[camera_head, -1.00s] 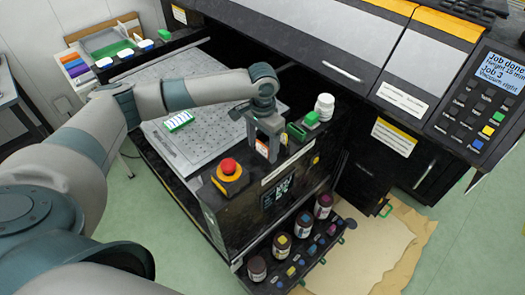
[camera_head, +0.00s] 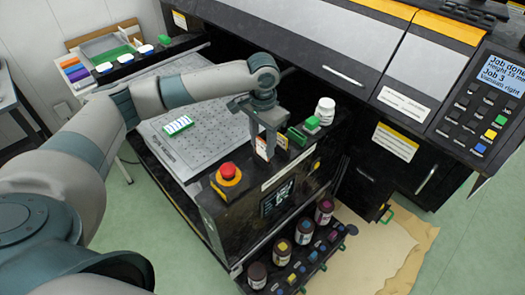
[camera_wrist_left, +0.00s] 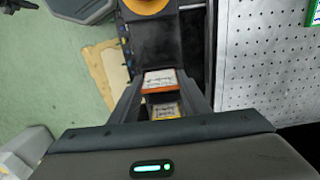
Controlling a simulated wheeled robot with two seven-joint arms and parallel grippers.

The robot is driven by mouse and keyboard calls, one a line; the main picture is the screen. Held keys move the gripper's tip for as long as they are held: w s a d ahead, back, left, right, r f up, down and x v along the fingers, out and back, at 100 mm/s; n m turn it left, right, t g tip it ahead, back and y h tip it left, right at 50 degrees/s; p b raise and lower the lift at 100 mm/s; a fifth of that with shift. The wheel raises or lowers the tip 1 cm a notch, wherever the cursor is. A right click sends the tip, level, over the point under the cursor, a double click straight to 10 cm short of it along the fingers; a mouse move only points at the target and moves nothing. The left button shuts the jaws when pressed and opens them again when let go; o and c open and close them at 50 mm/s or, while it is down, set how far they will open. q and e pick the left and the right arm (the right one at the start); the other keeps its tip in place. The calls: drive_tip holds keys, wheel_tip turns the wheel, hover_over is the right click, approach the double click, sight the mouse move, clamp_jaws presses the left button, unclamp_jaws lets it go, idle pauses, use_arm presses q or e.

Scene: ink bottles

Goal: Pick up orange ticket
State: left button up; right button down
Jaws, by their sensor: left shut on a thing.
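The orange ticket (camera_wrist_left: 163,80) has a white printed face and an orange edge, and it sits between the fingertips of my left gripper (camera_wrist_left: 166,88) in the left wrist view. My left gripper (camera_head: 267,150) is shut on it and points down over the black front part of the printer table. In the head view the ticket (camera_head: 263,148) shows as a small white and orange piece between the fingers. A yellow-edged ticket (camera_wrist_left: 167,110) shows just behind it in the wrist view, partly hidden. My right gripper is not in view.
A red stop button (camera_head: 228,171) is left of the gripper. Several ink bottles (camera_head: 303,230) stand below in front.

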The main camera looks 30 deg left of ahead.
use_arm(q)
drive_tip(key=w+d+r+b, duration=0.4)
drive_tip(key=d+r, duration=0.3)
drive_tip(key=d, duration=0.4)
drive_tip(key=shift+w+r, duration=0.2)
drive_tip(key=shift+r, duration=0.15)
drive_tip(key=shift+a, duration=0.15)
